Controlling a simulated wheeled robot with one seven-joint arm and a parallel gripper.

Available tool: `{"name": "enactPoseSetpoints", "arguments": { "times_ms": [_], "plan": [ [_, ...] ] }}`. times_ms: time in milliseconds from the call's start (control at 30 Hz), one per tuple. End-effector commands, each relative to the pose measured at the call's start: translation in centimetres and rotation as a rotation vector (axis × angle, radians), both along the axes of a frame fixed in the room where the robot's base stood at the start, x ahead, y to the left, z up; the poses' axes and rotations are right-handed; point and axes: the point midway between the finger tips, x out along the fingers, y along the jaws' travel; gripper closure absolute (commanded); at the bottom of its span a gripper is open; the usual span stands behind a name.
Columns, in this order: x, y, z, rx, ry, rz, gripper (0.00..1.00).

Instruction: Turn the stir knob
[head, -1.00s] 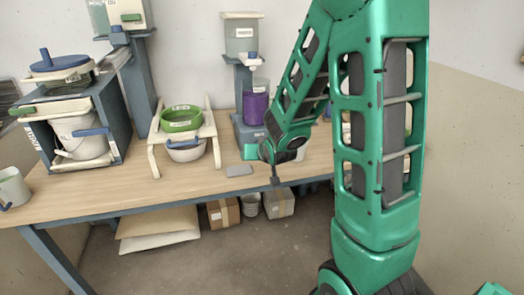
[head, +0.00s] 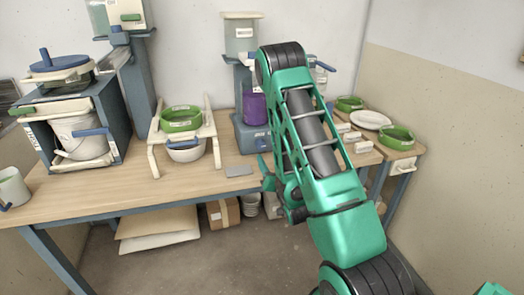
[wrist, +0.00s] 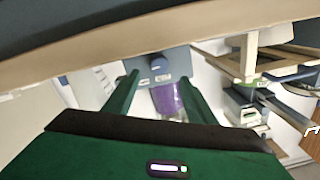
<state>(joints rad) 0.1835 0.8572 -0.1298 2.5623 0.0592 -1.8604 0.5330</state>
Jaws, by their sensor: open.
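The stirrer with its blue base (head: 245,136) stands on the bench, and a purple container (head: 255,108) sits on that base. In the wrist view the picture is turned over: the blue base (wrist: 150,62) has a round dark-blue knob (wrist: 159,67) on its front, with the purple container (wrist: 166,99) below it. My gripper (wrist: 158,92) is open and empty, its two green fingers pointing toward the base with the knob between their lines, apart from it. In the head view my gripper (head: 268,172) is partly hidden by my arm at the bench's front edge.
A green bowl on a cream stand (head: 181,118) is left of the stirrer. A grey flat piece (head: 239,170) lies in front of it. At right are green bowls (head: 396,136) and a white plate (head: 370,119). Bare bench (head: 110,190) lies at front left.

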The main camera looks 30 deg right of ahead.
Motion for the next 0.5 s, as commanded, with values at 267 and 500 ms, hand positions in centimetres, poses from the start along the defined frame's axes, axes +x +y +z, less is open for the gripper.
{"name": "enactPoseSetpoints", "arguments": {
  "times_ms": [267,500],
  "plan": [
    [4.6,-1.2,0.2,0.001,-0.004,-0.001,0.49],
    [8.0,-2.1,0.1,0.002,-0.001,-0.001,0.49]
  ]
}}
